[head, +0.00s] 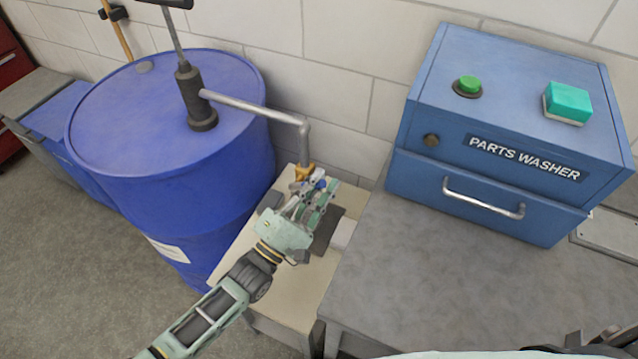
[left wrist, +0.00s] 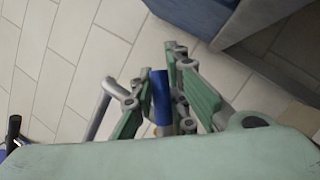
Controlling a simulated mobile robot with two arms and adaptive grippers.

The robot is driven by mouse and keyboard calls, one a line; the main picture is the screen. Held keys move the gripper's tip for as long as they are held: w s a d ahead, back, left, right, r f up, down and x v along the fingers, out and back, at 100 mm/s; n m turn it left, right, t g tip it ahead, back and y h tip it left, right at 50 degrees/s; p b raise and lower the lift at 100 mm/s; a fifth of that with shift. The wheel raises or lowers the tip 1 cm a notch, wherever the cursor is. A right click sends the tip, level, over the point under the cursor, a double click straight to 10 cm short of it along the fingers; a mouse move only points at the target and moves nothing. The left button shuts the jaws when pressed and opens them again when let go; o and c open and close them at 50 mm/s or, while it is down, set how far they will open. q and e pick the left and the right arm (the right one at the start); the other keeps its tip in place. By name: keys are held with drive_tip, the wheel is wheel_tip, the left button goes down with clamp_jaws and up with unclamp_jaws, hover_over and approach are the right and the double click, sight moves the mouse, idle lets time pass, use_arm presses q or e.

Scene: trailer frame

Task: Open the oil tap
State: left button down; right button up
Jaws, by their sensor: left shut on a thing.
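The oil tap (head: 304,172) is a small brass valve at the end of a grey metal pipe that bends down from the drum's pump. Its blue handle (head: 320,184) shows at my left fingertips. My left gripper (head: 318,191) reaches up to the tap from below and is shut on the blue handle. In the left wrist view the blue handle (left wrist: 161,95) stands between the green finger pads, and the pipe (left wrist: 98,105) shows left of them. The fingers hide part of the tap. My right gripper is not in view.
A blue drum (head: 165,190) with a hand pump (head: 196,100) stands at the left. A small wooden table (head: 245,245) stands under the tap, with dark items partly behind my gripper. A grey bench (head: 450,300) carries the blue parts washer (head: 505,130) at the right.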

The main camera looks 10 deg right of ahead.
use_arm(q)
drive_tip(key=shift+f, duration=0.1)
drive_tip(key=c, duration=1.7)
unclamp_jaws()
drive_tip(key=v, duration=1.2)
